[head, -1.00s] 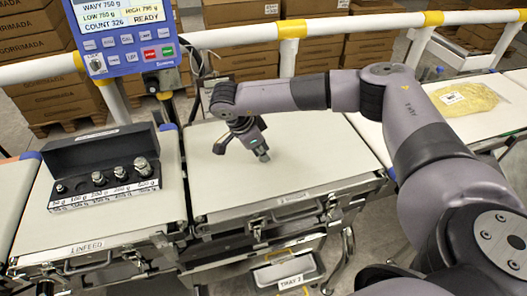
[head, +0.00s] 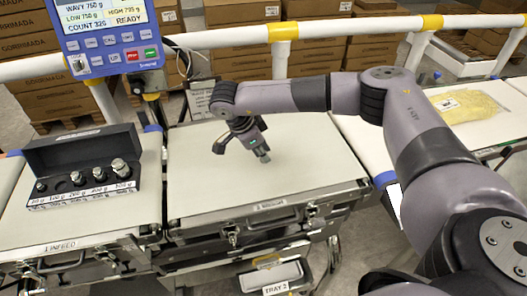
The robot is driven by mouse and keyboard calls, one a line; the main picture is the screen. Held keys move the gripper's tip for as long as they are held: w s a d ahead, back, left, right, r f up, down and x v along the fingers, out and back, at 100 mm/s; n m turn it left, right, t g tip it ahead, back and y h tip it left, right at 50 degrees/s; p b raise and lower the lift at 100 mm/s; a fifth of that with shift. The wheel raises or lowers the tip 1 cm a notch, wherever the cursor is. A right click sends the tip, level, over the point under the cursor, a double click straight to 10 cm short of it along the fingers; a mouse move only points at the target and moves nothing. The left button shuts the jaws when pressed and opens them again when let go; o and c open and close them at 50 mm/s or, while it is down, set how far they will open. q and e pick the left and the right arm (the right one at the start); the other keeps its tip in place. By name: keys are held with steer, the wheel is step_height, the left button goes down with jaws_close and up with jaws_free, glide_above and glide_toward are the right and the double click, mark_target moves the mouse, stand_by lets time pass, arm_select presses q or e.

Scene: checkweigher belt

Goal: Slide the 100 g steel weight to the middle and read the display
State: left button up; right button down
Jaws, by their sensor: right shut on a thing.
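My right gripper (head: 259,150) is shut low over the pale middle belt plate (head: 310,150), near its centre. A small grey metal piece, apparently the 100 g steel weight, shows at its fingertips, mostly hidden by the fingers. I cannot tell whether it touches the plate. The black weight case (head: 80,150) stands open on the infeed plate at left, holding several steel weights, with a gap between the smallest and the others. The blue display unit (head: 108,35) at upper left shows LOW, HIGH, COUNT and READY lines; its top is cut off. My left gripper is not in view.
A white rail (head: 220,38) with yellow joints runs behind the belt, with cardboard boxes beyond. A yellowish bag (head: 465,105) lies on the right-hand belt. A tray (head: 275,276) labelled TRAY 2 hangs below. The plate around my gripper is clear.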

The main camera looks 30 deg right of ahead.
steer(key=c, duration=1.4)
jaws_free()
steer(key=v, duration=1.2)
